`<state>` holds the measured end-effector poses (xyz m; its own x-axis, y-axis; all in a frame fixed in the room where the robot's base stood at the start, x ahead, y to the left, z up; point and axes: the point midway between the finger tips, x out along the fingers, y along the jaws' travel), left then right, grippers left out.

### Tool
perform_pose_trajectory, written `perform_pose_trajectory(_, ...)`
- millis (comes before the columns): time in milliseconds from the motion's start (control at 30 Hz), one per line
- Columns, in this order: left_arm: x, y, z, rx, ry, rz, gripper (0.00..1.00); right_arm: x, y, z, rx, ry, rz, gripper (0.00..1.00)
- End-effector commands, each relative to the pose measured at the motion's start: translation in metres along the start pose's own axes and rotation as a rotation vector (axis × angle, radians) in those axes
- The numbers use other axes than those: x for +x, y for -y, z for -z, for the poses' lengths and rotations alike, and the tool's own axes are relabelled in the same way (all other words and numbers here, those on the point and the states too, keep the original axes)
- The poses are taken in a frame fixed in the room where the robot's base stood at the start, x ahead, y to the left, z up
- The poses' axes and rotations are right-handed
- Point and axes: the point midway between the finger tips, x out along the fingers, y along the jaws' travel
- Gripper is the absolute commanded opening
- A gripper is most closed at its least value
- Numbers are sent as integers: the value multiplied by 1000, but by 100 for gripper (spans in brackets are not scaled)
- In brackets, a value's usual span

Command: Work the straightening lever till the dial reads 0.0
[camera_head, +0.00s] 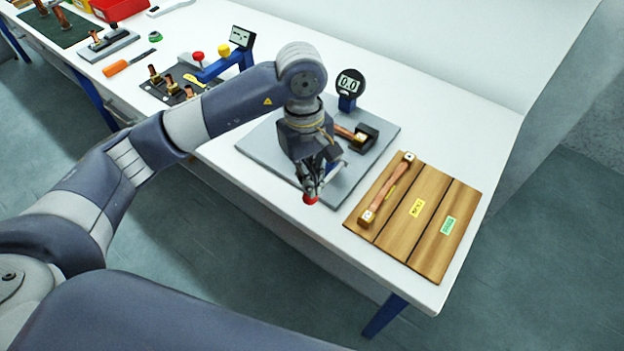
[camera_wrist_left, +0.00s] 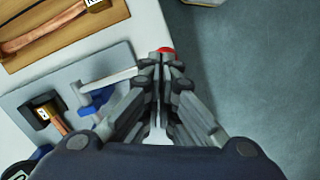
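The straightening fixture is a grey plate (camera_head: 262,150) with a dark clamp block (camera_head: 366,138) holding one end of a copper-coloured part (camera_head: 343,132). The round black dial (camera_head: 350,82) behind it reads 0.0. The lever, a pale bar (camera_wrist_left: 108,78) on a blue mount (camera_wrist_left: 97,101), ends in a red knob (camera_head: 310,200), which also shows in the left wrist view (camera_wrist_left: 165,50). My left gripper (camera_head: 312,189) has its fingertips close together on the knob, which partly hides between them. The gripper hides part of the copper part and lever in the head view. My right gripper is not in view.
A wooden board (camera_head: 437,245) with labelled strips and a copper bar (camera_head: 387,190) lies right of the fixture, by the table's front edge. Left are a dark fixture with copper parts (camera_head: 172,88), an orange-handled tool (camera_head: 116,67) and red and yellow bins.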

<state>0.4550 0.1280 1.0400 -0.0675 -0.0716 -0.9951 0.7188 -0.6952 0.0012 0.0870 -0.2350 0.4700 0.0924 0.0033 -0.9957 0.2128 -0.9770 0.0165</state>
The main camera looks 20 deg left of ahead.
Motion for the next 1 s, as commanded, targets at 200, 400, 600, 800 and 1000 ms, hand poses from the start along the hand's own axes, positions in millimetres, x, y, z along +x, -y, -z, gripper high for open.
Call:
perform_pose_trajectory(200,-1,-1,12,-3,-3,-2,0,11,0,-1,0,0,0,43)
perform_pose_trajectory(400,-11,0,30,-2,0,0,0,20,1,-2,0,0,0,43)
perform_pose_trajectory(600,-12,0,28,1,2,1,0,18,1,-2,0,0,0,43)
perform_pose_trajectory(800,-26,-1,29,2,1,-1,0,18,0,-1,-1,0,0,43)
perform_pose_trajectory(1000,-67,-1,30,1,-1,-4,0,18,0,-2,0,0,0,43)
